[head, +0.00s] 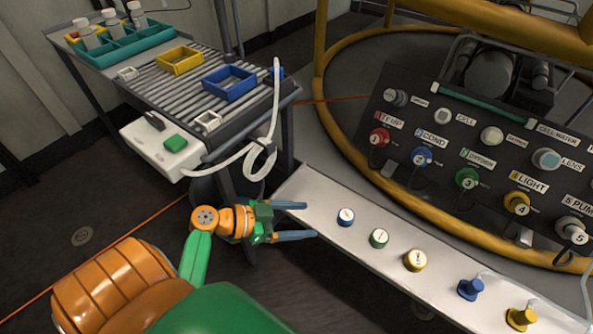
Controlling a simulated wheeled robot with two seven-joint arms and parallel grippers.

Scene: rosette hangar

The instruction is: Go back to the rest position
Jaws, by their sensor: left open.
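My left gripper (300,221) is in the middle of the head view, at the end of an orange and green arm. My right gripper does not show.
On the shelf stand blue (346,216), green (379,238) and yellow (415,260) caps, with blue (471,289) and yellow (521,318) plugs at right. Behind are a panel (440,200) and yellow rail (400,228). A roller table (165,85) stands upper left.

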